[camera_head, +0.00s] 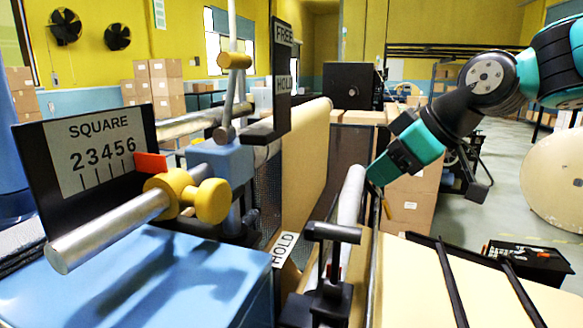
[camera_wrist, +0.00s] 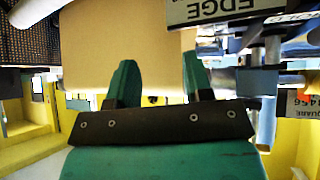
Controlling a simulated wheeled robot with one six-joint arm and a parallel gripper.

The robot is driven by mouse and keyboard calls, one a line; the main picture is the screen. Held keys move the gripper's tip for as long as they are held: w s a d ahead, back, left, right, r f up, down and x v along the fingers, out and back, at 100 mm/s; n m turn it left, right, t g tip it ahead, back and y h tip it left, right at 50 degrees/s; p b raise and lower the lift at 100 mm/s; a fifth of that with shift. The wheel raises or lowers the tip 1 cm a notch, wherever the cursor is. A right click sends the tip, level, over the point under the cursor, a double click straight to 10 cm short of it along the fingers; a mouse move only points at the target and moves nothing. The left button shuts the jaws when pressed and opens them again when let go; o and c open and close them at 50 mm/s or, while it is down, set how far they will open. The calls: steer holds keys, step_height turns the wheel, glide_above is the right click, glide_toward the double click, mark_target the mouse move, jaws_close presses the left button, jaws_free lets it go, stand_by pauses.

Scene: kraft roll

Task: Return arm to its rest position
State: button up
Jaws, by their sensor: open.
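My gripper (camera_head: 380,176) is teal and black and hangs at the end of my arm, right of centre in the head view. It points down and to the left, above and behind the pale roller (camera_head: 349,205) as seen from the head. In the wrist view my gripper (camera_wrist: 160,80) shows two teal fingers spread apart with nothing between them. A tan kraft paper sheet (camera_wrist: 90,45) fills the space beyond the fingers there. The same kraft sheet (camera_head: 306,150) stands upright left of my gripper in the head view.
A blue machine (camera_head: 160,280) with a SQUARE scale plate (camera_head: 100,150) and yellow knob (camera_head: 212,200) stands at left. A FREE/HOLD plate (camera_head: 282,75) rises above it. A black clamp handle (camera_head: 332,233) stands in front. Cardboard boxes (camera_head: 412,200) sit behind my gripper. Floor (camera_head: 500,200) shows right.

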steer(key=s+d+f+m+g+h, duration=0.25)
steer(key=s+d+f+m, duration=0.4)
steer(key=f, duration=0.35)
steer(key=s+d+f+m+g+h, duration=0.1)
steer(key=s+d+f+m+h, duration=0.35)
steer(key=s+d+f, duration=0.35)
steer(key=s+a+f+n+g+y+b, duration=0.1)
steer(key=s+a+f+n+y+b, duration=0.1)
steer(key=a+b, duration=0.5)
steer(key=s+a+f+n+g+y+b, duration=0.1)
steer(key=s+a+f+n+y+b, duration=0.1)
steer(key=s+a+f+n+b, duration=0.2)
steer(key=s+a+f+b, duration=0.3)
steer(key=f+b, duration=0.1)
steer(key=b, duration=0.2)
steer(key=shift+a+f+n+y, duration=0.25)
steer(key=shift+a+n+y, duration=0.15)
